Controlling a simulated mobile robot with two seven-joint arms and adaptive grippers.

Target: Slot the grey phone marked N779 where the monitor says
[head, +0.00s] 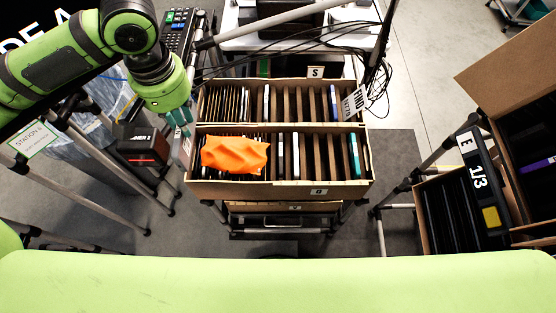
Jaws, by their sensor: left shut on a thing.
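My left gripper (177,117) hangs at the left side of the two middle cartons, pointing down. It is shut on a narrow teal-grey thing, perhaps the phone, seen mostly edge-on; no N779 mark is readable. A dark monitor (38,33) at the upper left shows large white letters ending in "DE A"; my left arm may cover the rest. My right gripper is not in view.
An orange crumpled sheet (234,155) covers slots at the front carton's left. A black-red device (143,146) stands left of the cartons.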

